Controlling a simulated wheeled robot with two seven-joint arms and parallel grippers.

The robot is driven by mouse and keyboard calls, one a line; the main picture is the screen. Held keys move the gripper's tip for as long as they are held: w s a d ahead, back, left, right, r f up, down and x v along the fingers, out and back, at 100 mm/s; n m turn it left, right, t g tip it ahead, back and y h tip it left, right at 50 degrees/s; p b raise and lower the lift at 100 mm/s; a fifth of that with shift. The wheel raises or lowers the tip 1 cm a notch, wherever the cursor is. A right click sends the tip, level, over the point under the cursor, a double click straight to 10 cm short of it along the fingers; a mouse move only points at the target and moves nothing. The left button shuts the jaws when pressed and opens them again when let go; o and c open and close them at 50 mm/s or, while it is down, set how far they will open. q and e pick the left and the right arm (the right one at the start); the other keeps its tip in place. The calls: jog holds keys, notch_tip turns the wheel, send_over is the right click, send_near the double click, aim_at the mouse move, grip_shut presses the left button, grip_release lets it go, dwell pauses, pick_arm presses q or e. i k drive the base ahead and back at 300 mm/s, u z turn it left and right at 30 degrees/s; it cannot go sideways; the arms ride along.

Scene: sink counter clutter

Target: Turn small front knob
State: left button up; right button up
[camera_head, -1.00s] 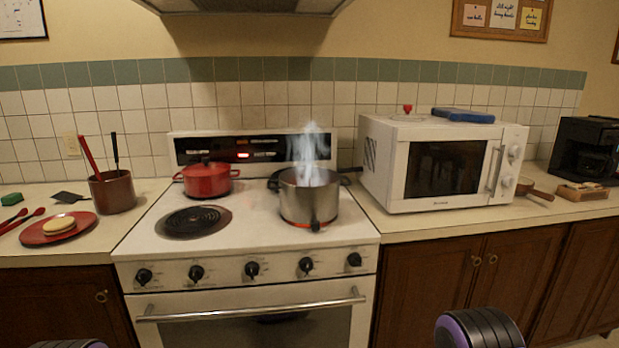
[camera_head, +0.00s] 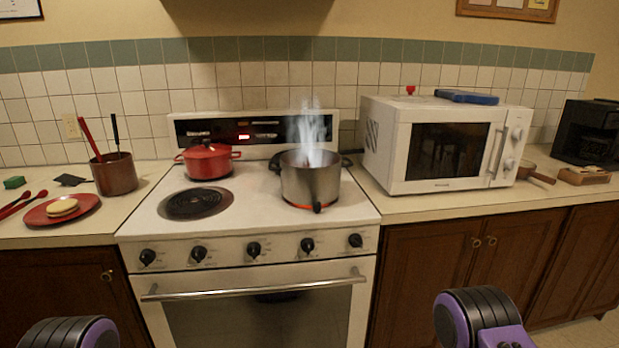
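The white stove (camera_head: 230,227) stands in the middle, with a row of several black knobs on its front panel. The leftmost knob (camera_head: 147,257) and the rightmost knob (camera_head: 355,240) are at the panel's ends, with a middle knob (camera_head: 254,249) between them. The knobs look alike in size, so I cannot tell which is the small front one. A steaming steel pot (camera_head: 310,180) sits on a glowing red front right burner. Parts of my two arms show at the bottom left and bottom right. Neither gripper is in the picture.
The oven handle (camera_head: 255,287) runs across below the knobs. A red pot (camera_head: 207,160) stands at the back left, behind a bare coil burner (camera_head: 194,203). The microwave (camera_head: 440,145) is on the right counter, and a red plate (camera_head: 62,210) is on the left.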

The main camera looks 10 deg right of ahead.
aim_at(355, 240)
jog(key=z, duration=0.55)
jog(key=i, duration=0.9)
